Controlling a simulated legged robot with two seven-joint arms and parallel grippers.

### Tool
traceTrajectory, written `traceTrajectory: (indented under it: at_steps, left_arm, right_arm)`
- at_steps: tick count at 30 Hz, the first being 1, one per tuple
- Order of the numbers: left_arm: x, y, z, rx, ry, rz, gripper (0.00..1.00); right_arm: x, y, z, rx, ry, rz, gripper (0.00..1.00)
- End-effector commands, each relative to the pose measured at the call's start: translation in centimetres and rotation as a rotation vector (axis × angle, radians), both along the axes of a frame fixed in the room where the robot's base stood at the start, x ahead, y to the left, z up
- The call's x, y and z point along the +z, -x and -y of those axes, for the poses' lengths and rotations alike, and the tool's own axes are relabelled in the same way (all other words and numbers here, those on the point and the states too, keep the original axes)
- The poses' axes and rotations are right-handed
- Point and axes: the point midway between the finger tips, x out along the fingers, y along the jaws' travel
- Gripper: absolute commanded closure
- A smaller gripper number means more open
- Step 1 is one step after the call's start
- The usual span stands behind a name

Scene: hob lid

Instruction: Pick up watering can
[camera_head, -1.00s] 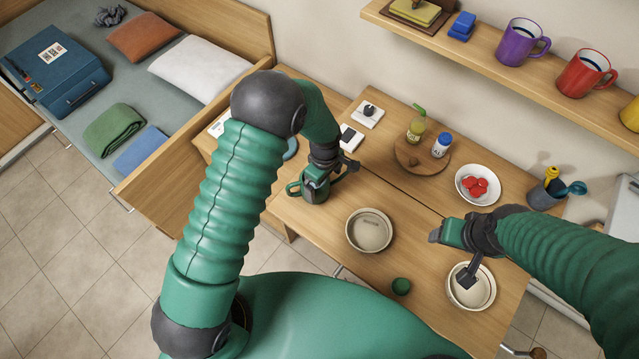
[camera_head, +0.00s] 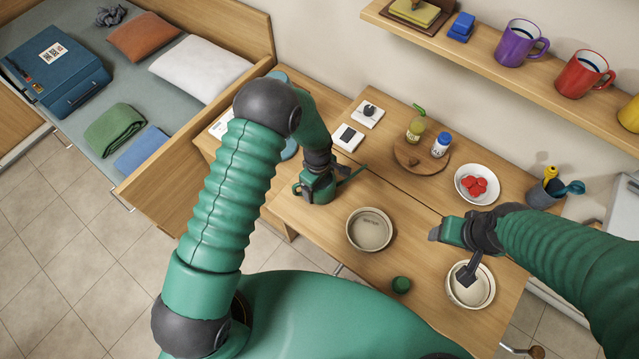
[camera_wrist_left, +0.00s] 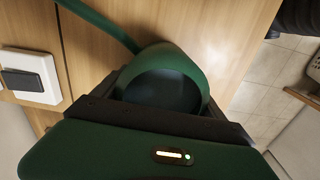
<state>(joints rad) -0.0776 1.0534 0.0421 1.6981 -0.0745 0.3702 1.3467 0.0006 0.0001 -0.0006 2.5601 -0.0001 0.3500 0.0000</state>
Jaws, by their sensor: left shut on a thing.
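The dark green watering can (camera_head: 322,194) is at the left part of the wooden table, with its spout pointing up and right. My left gripper (camera_head: 318,184) is shut on it from above and hides part of its top. In the left wrist view the can's round open body (camera_wrist_left: 165,82) sits between the jaws, and its spout runs to the upper left. I cannot tell whether its base touches the table. My right gripper (camera_head: 452,256) hangs over the right side of the table, near a small bowl; its jaw gap is unclear.
A beige dish (camera_head: 369,230), a small green cup (camera_head: 401,285) and a bowl (camera_head: 484,291) stand at the front. White switch plates (camera_head: 358,137) lie near the can.

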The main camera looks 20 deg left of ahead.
Motion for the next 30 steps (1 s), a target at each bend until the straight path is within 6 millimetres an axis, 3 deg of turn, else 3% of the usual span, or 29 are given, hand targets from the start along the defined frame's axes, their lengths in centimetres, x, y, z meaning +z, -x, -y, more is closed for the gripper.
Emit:
traceTrajectory:
  at_steps: [5,14,23,30]
  left_arm:
    - [0.0,0.0,-0.2,0.002,-0.001,0.000,0.87]
    - [0.4,0.0,0.3,0.001,-0.006,0.000,0.87]
    - [3.7,0.0,0.1,0.001,-0.004,0.003,0.87]
    - [4.0,5.2,-0.7,0.001,-0.004,-0.002,0.87]
  right_arm:
    - [0.0,0.0,0.0,0.001,0.000,0.000,0.34]
    - [-0.1,0.0,0.0,0.001,0.000,0.000,0.34]
    - [-0.8,0.0,0.0,0.001,0.000,0.000,0.34]
    - [-1.4,0.0,-0.1,0.001,0.000,0.000,0.34]
